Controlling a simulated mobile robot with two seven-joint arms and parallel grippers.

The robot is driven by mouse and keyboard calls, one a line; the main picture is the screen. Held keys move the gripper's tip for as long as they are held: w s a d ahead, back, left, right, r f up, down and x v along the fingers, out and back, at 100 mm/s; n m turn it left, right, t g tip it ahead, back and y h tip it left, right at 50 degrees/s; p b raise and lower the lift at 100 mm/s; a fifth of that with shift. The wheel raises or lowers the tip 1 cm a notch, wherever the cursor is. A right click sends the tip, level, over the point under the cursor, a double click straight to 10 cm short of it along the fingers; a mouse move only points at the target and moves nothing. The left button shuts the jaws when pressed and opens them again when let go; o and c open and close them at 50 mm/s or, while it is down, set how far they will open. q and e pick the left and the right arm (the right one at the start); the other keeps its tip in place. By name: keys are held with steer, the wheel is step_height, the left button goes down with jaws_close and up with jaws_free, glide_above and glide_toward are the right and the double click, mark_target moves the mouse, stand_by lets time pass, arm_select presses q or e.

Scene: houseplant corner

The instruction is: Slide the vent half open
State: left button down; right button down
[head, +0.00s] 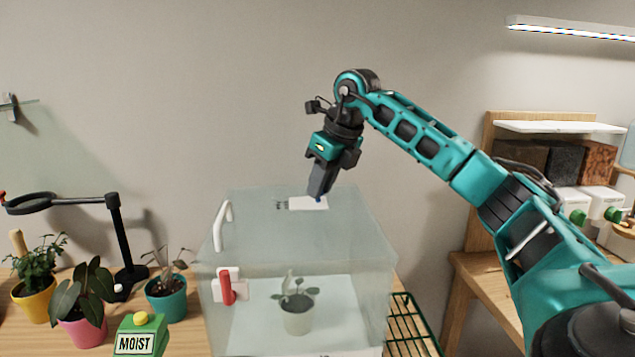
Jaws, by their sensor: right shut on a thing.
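A clear glass case (265,235) stands on the wooden table. The vent is a small white slide (303,204) on its top, with dark slots just left of it. A small blue knob sits on the slide at the fingertips. My right gripper (317,196) reaches down from above and is shut on the blue knob, which is mostly hidden by the fingers. My left gripper is not in view.
The case has a white handle (222,226) and a red latch (227,289), with a potted plant (297,315) inside. Several potted plants, a black magnifier stand (121,240) and a green "MOIST" meter (141,335) are at left. A green wire rack (408,325) lies at right.

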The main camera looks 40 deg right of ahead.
steer(key=c, duration=1)
jaws_free()
steer(key=v, duration=1.3)
steer(key=shift+f, duration=0.1)
steer(key=shift+c, duration=0.2)
